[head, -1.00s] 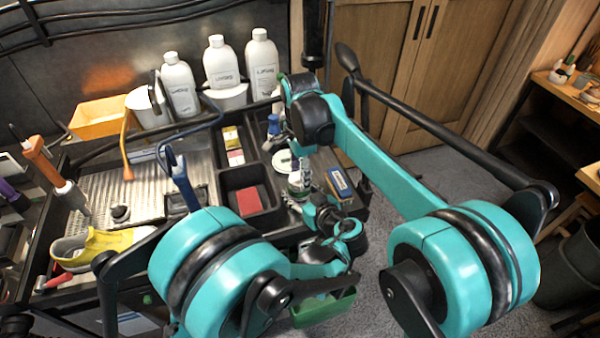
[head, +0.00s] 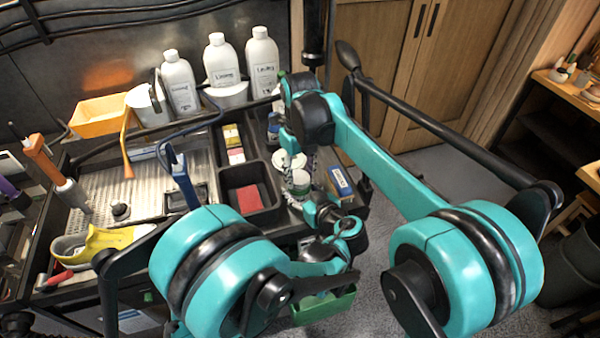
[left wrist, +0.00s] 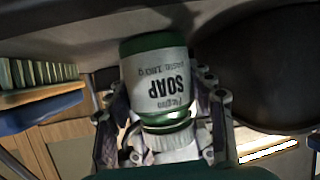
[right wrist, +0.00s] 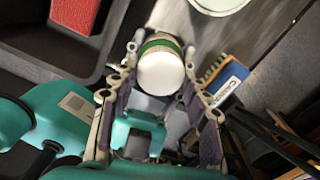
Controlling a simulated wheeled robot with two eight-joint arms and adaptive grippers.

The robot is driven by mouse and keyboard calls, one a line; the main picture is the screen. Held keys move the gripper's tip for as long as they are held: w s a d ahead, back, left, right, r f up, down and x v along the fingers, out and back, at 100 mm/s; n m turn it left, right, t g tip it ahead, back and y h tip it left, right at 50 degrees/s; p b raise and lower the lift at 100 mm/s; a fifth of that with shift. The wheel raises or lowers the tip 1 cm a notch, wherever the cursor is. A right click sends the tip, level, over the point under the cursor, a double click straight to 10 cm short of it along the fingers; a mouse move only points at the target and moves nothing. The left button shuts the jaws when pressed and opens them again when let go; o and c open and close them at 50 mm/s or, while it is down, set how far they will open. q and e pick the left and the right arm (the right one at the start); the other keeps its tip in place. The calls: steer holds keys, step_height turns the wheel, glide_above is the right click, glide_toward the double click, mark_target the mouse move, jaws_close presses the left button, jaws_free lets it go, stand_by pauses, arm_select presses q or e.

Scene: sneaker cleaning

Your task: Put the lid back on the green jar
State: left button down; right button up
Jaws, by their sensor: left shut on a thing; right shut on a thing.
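The green jar (head: 299,189), with a white SOAP label, is at the tray's right end; it shows upside down in the left wrist view (left wrist: 157,80). My left gripper (head: 316,208) is shut around it. The white lid (right wrist: 161,74) is at the jar's mouth, between the fingers of my right gripper (head: 304,164), which is shut on it from above. In the left wrist view the lid (left wrist: 170,141) lies against the green neck, slightly tilted. I cannot tell whether it is fully seated.
A round white-topped tin (head: 286,159) stands close behind the jar. A blue brush (head: 340,182) lies to the right. A red block (head: 247,198) sits in a black bin to the left. White bottles (head: 262,65) stand at the back.

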steer(key=o, duration=0.7)
steer(key=shift+r, duration=0.1)
steer(key=shift+r, duration=2.2)
steer(key=shift+c, duration=0.5)
